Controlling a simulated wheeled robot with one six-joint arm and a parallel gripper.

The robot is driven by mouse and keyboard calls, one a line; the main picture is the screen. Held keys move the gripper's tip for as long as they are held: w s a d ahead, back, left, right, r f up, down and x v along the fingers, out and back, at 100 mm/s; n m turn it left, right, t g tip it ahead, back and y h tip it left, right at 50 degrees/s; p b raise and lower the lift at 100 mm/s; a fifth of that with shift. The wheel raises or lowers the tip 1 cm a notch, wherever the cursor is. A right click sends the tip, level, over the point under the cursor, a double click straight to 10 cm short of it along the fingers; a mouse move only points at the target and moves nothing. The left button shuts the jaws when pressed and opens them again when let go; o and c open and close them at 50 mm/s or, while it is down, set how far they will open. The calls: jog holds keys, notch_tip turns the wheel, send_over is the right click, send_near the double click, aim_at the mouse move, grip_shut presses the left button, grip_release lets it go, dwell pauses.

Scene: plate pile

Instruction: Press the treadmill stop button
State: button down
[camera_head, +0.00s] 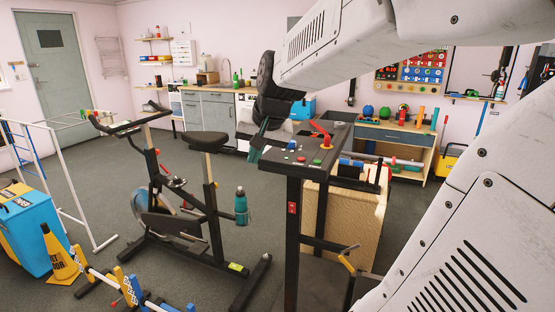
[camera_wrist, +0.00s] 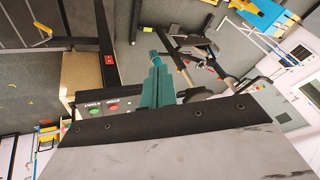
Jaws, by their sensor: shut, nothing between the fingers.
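The dark treadmill console (camera_head: 340,133) stands on black posts right of centre in the head view. On its near edge are a red button (camera_head: 301,159) and a green button (camera_head: 317,162). In the wrist view the red button (camera_wrist: 94,111) and the green button (camera_wrist: 114,107) lie left of my gripper (camera_wrist: 156,66). Lettering beside them is too small to read surely. A red knob on a yellow base (camera_head: 327,142) and a red lever (camera_head: 319,129) also stand on the console. My gripper (camera_head: 256,153) has teal fingers, shut and empty, just left of the console, apart from the buttons.
An exercise bike (camera_head: 205,190) with a teal bottle (camera_head: 241,205) stands left of the console. A red switch (camera_head: 292,208) sits on the console's front post. Shelves and a workbench (camera_head: 397,133) line the back wall.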

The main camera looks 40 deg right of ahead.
jog(key=w+d+r+m+t+h, duration=0.15)
jog(key=w+d+m, duration=0.3)
jog(key=d, duration=0.75)
jog(key=m+h, duration=0.3)
send_over(302, 160)
jog(key=shift+d+r+t, duration=0.1)
jog(key=shift+r+t, duration=0.05)
jog(key=shift+t, duration=0.1)
jog(key=shift+f, duration=4.4)
jog(key=shift+f, duration=0.15)
jog(key=shift+f, duration=0.3)
